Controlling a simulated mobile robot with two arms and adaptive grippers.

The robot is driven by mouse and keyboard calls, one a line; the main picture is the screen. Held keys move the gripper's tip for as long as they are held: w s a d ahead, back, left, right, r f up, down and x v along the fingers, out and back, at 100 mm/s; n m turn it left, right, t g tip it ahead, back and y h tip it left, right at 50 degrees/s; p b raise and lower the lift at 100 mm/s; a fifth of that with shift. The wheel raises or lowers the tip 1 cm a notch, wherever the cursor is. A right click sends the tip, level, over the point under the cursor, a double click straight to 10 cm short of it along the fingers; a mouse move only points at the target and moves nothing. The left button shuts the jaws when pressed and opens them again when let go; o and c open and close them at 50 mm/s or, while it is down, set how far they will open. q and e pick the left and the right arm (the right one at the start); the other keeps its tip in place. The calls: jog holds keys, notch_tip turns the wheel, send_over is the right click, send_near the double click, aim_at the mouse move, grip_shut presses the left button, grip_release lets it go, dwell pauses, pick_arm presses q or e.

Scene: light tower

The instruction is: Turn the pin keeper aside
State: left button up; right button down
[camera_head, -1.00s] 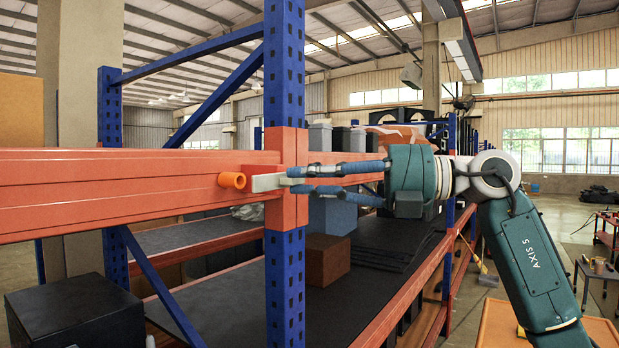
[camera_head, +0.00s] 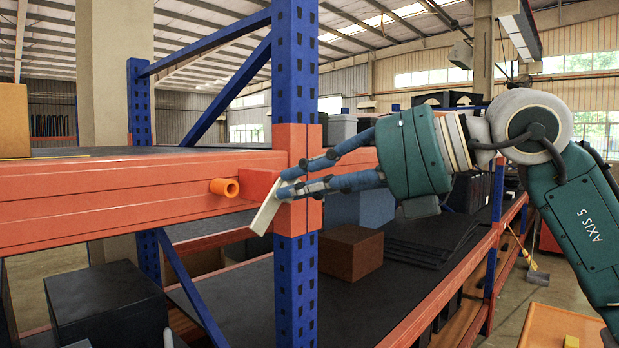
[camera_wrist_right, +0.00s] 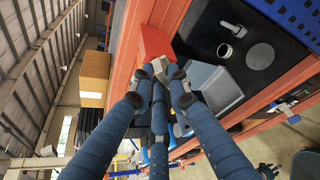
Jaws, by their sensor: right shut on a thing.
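The pin keeper (camera_head: 265,207) is a pale flat bar at the right end of the orange shelf beam (camera_head: 100,200). It slants down and to the left from my fingertips, and its lower end hangs near the beam's bottom edge. The orange round pin (camera_head: 224,187) sticks out of the beam to the left of the keeper, apart from it. My right gripper (camera_head: 284,184) is shut on the keeper's upper end. In the right wrist view the fingers (camera_wrist_right: 164,78) close around a pale piece (camera_wrist_right: 159,66) in front of the orange post end. My left gripper is not in view.
The blue rack upright (camera_head: 296,290) stands right behind my fingers. A brown box (camera_head: 352,252) and dark flat sheets (camera_head: 430,240) lie on the lower shelf. A black box (camera_head: 105,305) stands at lower left. The space before the beam is free.

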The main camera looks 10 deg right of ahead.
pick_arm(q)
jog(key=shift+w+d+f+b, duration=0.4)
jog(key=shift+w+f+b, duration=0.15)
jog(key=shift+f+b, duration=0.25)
pick_arm(e)
jog(key=n+h, duration=0.1)
jog(key=n+t+h, duration=0.1)
jog(key=n, duration=0.1)
jog(key=n+h, duration=0.1)
jog(key=n, duration=0.1)
jog(key=shift+s+a+f+t, duration=0.2)
jog(key=shift+s+a+t, duration=0.05)
jog(key=shift+a+t, duration=0.1)
jog(key=shift+n, duration=0.3)
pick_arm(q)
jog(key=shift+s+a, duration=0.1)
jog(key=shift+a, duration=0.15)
pick_arm(e)
jog(key=c, duration=1.7)
grip_release()
jog(key=shift+o, duration=0.2)
jog(key=v, duration=1.2)
